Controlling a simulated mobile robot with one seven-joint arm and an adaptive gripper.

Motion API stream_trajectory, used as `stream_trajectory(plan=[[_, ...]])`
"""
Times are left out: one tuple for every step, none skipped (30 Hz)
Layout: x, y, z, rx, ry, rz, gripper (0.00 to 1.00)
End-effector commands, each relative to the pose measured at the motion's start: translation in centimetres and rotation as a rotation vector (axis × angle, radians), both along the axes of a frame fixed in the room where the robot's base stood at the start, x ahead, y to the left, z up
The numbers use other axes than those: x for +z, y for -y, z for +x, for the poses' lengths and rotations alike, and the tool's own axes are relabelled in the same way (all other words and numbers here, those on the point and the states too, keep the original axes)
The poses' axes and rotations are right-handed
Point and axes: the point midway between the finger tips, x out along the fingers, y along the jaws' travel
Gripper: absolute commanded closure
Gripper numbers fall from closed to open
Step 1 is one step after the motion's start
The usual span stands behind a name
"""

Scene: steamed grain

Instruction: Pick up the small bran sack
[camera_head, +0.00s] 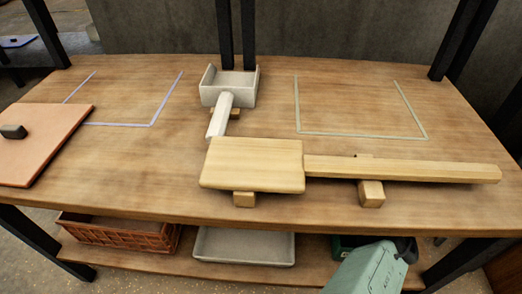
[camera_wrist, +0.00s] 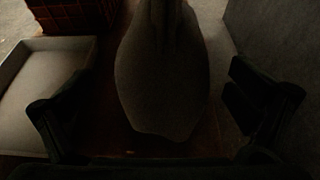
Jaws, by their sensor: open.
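A grey-brown sack (camera_wrist: 165,85), rounded at its near end and narrowing toward the top of the picture, fills the middle of the dark wrist view. It looks like the small bran sack, but no label shows. My gripper (camera_wrist: 157,84) is open, with one dark finger on each side of the sack. Gaps show between the fingers and the sack, so it is not gripped. In the head view the gripper and the sack are hidden below the table's front edge, behind my teal arm.
A shallow grey tray (camera_head: 243,258) and an orange crate (camera_head: 115,231) stand on the lower shelf (camera_head: 170,262); the tray also shows left of the gripper (camera_wrist: 35,95). A grey surface (camera_wrist: 285,45) rises at right in the wrist view. The tabletop (camera_head: 130,165) overhangs the shelf.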

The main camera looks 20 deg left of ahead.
Motion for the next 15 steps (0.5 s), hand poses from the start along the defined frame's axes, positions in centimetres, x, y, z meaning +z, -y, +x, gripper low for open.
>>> stream_trajectory(plan=[[-0.1, -0.3, -0.1, 0.001, 0.001, 0.0, 0.0], [-0.2, -0.4, -0.1, 0.001, 0.001, 0.0, 0.0], [-0.3, -0.8, -0.2, 0.002, 0.0, 0.0, 0.0], [-0.4, -1.1, -0.3, 0.002, 0.0, 0.001, 0.0], [-0.5, -1.4, -0.5, 0.002, 0.0, 0.001, 0.0], [-0.7, -2.0, -0.6, 0.003, 0.0, 0.001, 0.0], [-0.9, -2.4, -0.8, 0.004, -0.001, 0.001, 0.0], [-1.0, -2.9, -0.9, 0.004, 0.0, 0.001, 0.0], [-1.2, -3.4, -1.1, 0.002, 0.0, 0.001, 0.0], [-1.4, -3.8, -1.2, 0.002, 0.0, 0.0, 0.0], [-1.5, -4.1, -1.2, 0.002, -0.001, 0.0, 0.0], [-1.6, -4.5, -1.3, 0.001, 0.0, 0.0, 0.0], [-1.7, -4.7, -1.4, 0.0, 0.0, 0.0, 0.0], [-1.7, -4.8, -1.4, 0.0, 0.0, 0.0, 0.0], [-1.7, -4.8, -1.4, 0.0, 0.0, 0.0, 0.0]])
